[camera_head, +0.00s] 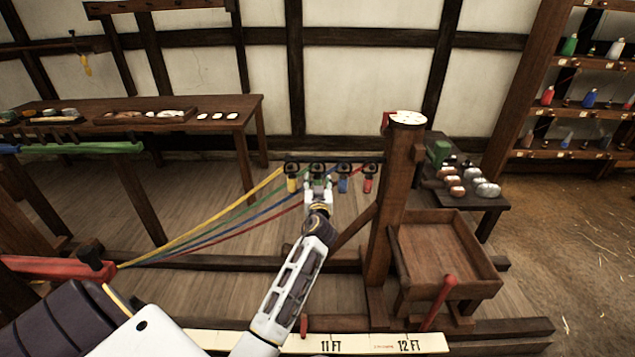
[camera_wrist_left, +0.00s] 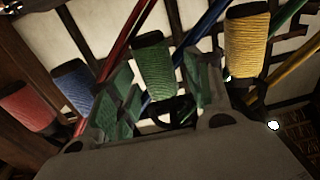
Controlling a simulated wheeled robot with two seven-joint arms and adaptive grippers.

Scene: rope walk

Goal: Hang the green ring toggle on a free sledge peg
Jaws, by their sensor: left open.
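The green ring toggle (camera_head: 318,184) hangs from a dark bar on the wooden post's frame in the head view, in a row with a yellow toggle (camera_head: 292,184), a blue toggle (camera_head: 343,185) and a red toggle (camera_head: 368,185). My left gripper (camera_head: 318,190) is at the green toggle and partly covers it. In the left wrist view the green-wrapped toggle (camera_wrist_left: 155,68) stands between the two open fingers (camera_wrist_left: 160,90), with visible space at its sides. Whether a finger touches it is unclear. My right gripper is not in view.
Coloured strands (camera_head: 215,225) run left from the toggles. A wooden post (camera_head: 385,205) and an open tray (camera_head: 440,250) stand to the right. The blue toggle (camera_wrist_left: 75,88) and yellow toggle (camera_wrist_left: 247,45) flank the fingers closely. A marked rule (camera_head: 375,343) lies in front.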

